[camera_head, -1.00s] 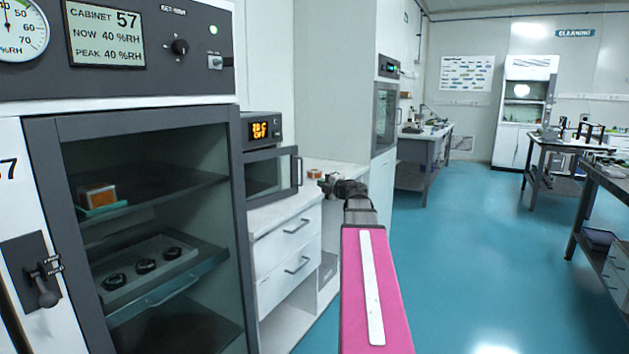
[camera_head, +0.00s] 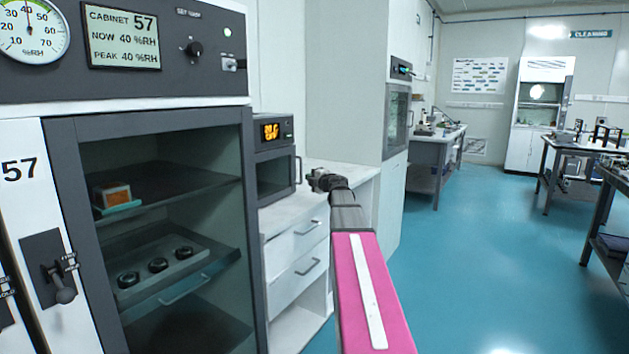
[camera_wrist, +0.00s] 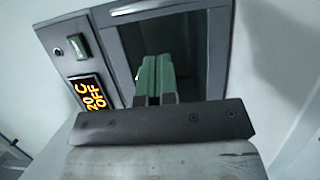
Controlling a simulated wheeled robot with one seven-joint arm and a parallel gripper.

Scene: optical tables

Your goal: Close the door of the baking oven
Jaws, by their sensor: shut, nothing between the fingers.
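The baking oven (camera_head: 273,133) is a small grey unit with an orange display, on the white counter beyond the cabinet. Its door (camera_head: 276,176) has a dark pane and a bar handle (camera_head: 299,170). The door looks flush with the oven front; a small gap cannot be ruled out. My gripper (camera_head: 322,182) is just right of the door handle in the head view. In the wrist view its green fingers (camera_wrist: 155,78) are shut, empty, and point at the oven door (camera_wrist: 195,55). The display (camera_wrist: 90,93) there reads 20 C OFF. Contact cannot be made out.
A large grey humidity cabinet (camera_head: 150,120) with a glass door stands close at the left. White drawers (camera_head: 297,262) are under the counter. A tall white cabinet (camera_head: 345,90) with a built-in unit stands behind.

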